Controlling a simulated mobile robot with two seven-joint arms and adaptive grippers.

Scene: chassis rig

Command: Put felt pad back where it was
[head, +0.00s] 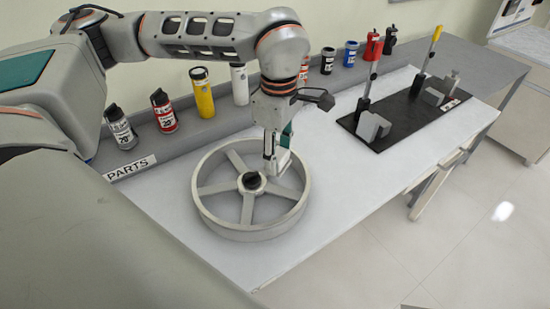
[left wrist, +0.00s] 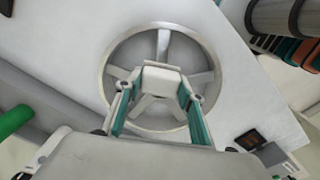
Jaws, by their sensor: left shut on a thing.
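My left gripper (head: 276,160) is over the spoked grey wheel (head: 207,208), close to its dark hub (head: 252,181). In the left wrist view its two green-lined fingers (left wrist: 160,92) are shut on a pale block-like piece (left wrist: 160,76). This may be the felt pad, but I cannot tell for certain. The wheel rim (left wrist: 106,72) shows behind it, and the piece hides the hub there. I cannot tell whether the held piece touches the wheel. My right gripper is not in view.
A PARTS label (head: 130,168) marks a raised shelf with several bottles and cans, such as a yellow cylinder (head: 202,93) and a red can (head: 163,112). A black board (head: 400,122) with upright clamps stands at the right. The white table (head: 350,185) is clear between wheel and board.

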